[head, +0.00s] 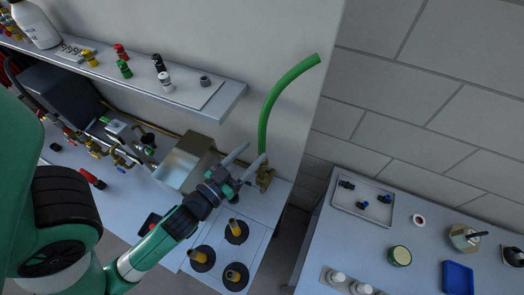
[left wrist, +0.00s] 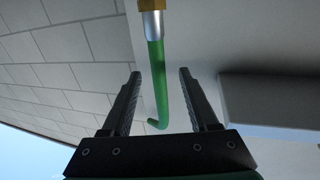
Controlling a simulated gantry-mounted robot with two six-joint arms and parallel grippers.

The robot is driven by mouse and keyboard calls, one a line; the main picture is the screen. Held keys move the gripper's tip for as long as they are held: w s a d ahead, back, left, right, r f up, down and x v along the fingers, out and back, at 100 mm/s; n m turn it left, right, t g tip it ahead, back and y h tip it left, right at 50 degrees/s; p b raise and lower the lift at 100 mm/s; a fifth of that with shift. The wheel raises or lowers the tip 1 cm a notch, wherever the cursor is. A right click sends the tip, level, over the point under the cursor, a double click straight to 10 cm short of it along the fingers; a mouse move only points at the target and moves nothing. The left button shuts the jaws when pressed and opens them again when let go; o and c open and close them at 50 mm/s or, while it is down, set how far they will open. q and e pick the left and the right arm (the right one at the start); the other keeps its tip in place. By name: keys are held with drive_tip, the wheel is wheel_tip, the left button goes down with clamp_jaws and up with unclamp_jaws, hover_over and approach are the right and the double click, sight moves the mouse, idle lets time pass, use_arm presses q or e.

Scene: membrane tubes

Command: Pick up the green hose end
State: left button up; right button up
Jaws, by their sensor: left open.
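The green hose (head: 268,110) rises from a brass fitting (head: 264,178) near the wall and curves up to the right, its free end (head: 316,60) in the air. My left gripper (head: 254,152) is open, its fingers pointing towards the lower part of the hose. In the left wrist view the hose (left wrist: 157,75) shows between the two open fingers (left wrist: 160,73), below a silver sleeve (left wrist: 153,25) and a brass nut. Its far end bends left. Neither finger visibly grips it; I cannot tell the depth between them. My right gripper is not in view.
A shelf (head: 232,100) with small bottles and caps runs along the wall at upper left. A metal box (head: 187,162) stands left of the gripper. Several black round holders with yellow pieces (head: 236,232) lie below. A tray (head: 362,204) sits on the right table.

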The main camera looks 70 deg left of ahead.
use_arm(q)
drive_tip(key=shift+w+a+r, duration=0.25)
drive_tip(key=shift+w, duration=0.15)
drive_tip(key=shift+w+a+r, duration=0.2)
drive_tip(key=shift+w, duration=0.2)
drive_tip(key=shift+w+a+f+p, duration=0.15)
drive_tip(key=shift+w+p, duration=0.15)
drive_tip(key=shift+f, duration=0.1)
drive_tip(key=p+x, duration=0.2)
drive_tip(key=x, duration=0.3)
drive_tip(key=shift+w+p, duration=0.25)
drive_tip(key=shift+p, duration=0.05)
clamp_jaws()
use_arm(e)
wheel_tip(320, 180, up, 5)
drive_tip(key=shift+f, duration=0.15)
